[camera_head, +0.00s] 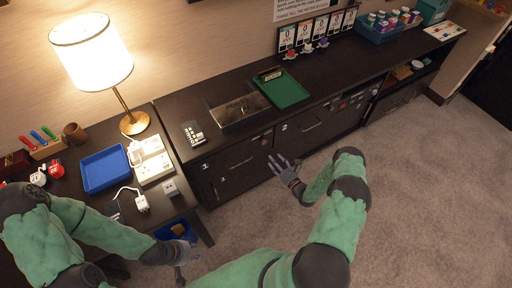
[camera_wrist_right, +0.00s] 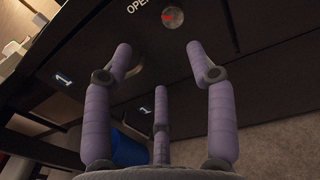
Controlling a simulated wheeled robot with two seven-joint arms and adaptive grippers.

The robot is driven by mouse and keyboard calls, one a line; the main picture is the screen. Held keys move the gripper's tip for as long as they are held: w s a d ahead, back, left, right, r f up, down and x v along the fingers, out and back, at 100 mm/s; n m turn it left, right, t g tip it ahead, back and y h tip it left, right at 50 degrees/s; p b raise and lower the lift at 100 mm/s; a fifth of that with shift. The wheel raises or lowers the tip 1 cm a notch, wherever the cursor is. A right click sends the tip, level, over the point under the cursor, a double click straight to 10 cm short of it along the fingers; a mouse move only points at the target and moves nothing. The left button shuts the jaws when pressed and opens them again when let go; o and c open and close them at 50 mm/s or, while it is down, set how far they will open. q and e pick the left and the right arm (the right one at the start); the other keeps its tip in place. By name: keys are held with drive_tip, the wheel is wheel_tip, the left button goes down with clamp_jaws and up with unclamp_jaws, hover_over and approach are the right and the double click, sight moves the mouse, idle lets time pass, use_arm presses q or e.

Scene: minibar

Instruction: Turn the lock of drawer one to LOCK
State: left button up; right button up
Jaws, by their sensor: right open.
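The lock (camera_wrist_right: 173,18) of drawer one is a round metal disc with a red mark, at the top of the right wrist view, beside the white word OPEN (camera_wrist_right: 138,6). Which way its mark points is too small to tell. Drawer one (camera_head: 235,163) is dark and closed, and its label 1 (camera_wrist_right: 63,79) shows in the right wrist view. My right gripper (camera_head: 285,168) is open and empty in front of the drawer, its fingers spread below the lock and apart from it. My left gripper (camera_head: 183,262) hangs low at the left, with its finger opening unclear.
A green tray (camera_head: 284,90) and a metal box (camera_head: 239,110) stand on the counter above. A side table at the left holds a blue tray (camera_head: 104,168), a lamp (camera_head: 92,52) and a white power strip (camera_head: 151,158). A blue bin (camera_wrist_right: 130,148) is below. The carpet at right is clear.

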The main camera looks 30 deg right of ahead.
sight(265, 142)
drive_tip(key=shift+m+h, duration=0.4)
drive_tip(key=shift+h, duration=0.2)
drive_tip(key=w, duration=0.3)
drive_tip(key=w+b, duration=0.1)
drive_tip(key=w, duration=0.3)
drive_tip(key=w+b, duration=0.1)
drive_tip(key=w, duration=0.2)
drive_tip(key=shift+w+d, duration=0.3)
drive_tip(key=shift+r, duration=0.1)
drive_tip(key=c, duration=1.1)
